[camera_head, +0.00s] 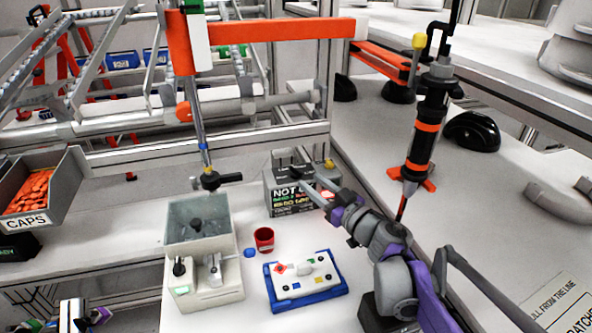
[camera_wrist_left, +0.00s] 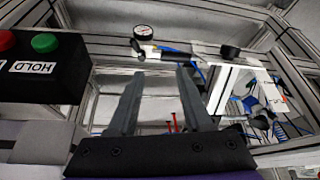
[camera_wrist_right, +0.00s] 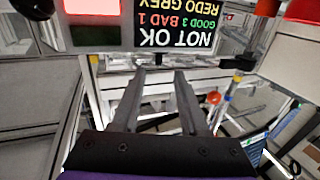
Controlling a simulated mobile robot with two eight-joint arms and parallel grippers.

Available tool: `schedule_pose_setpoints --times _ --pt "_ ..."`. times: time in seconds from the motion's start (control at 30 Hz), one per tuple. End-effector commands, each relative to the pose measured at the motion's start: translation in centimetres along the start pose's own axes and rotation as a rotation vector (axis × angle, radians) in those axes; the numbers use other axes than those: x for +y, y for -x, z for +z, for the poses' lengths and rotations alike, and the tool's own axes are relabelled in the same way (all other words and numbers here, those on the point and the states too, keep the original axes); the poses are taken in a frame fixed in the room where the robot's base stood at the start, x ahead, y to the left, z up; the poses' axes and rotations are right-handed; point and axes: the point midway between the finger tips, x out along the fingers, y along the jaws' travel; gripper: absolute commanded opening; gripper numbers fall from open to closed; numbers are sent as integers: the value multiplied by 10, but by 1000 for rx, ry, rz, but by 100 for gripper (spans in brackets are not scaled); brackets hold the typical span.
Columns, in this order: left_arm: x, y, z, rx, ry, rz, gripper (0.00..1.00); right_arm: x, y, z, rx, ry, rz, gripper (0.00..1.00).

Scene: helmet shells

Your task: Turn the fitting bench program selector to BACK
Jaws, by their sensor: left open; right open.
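The grey bench box (camera_head: 277,205) stands at the back of the white bench, its screen reading NOT OK. In the right wrist view the screen (camera_wrist_right: 178,25) is close, upside down, beside a lit red panel (camera_wrist_right: 92,6). A round black part (camera_wrist_right: 36,7) at the top left may be the selector; its setting cannot be read. My right gripper (camera_head: 308,182) is at the box's front, partly covering it. Its fingers (camera_wrist_right: 160,72) are open and empty. My left gripper's fingers (camera_wrist_left: 160,72) are open and empty, away from the box.
A blue-edged tray (camera_head: 310,297), a red cup (camera_head: 264,240) and a machine with a clear hopper (camera_head: 198,222) stand on the bench before the box. An orange-banded tool (camera_head: 422,140) hangs at the right. A HOLD button box (camera_wrist_left: 40,70) is near my left gripper.

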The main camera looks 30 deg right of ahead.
Motion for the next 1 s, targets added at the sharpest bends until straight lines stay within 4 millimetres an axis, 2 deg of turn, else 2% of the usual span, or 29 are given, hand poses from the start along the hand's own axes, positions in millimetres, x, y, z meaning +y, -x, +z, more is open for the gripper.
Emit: schedule_pose_setpoints --times 0.03,0.2,0.4,0.53,0.8,1.0 --pt "0 -3 1 -1 0 0 50 0 -12 3 -1 -2 -3 44" --pt "0 -3 1 -1 0 0 50 0 -44 3 -1 -2 -2 44" --pt "0 -2 1 -1 0 0 50 0 -69 3 -1 -1 1 44" --pt "0 -2 1 -1 0 0 50 0 -75 3 -1 -1 1 44" --pt "0 -2 1 -1 0 0 50 0 -76 3 -1 -1 2 44" --pt "0 -2 1 -1 0 0 50 0 -76 3 -1 -1 2 8"
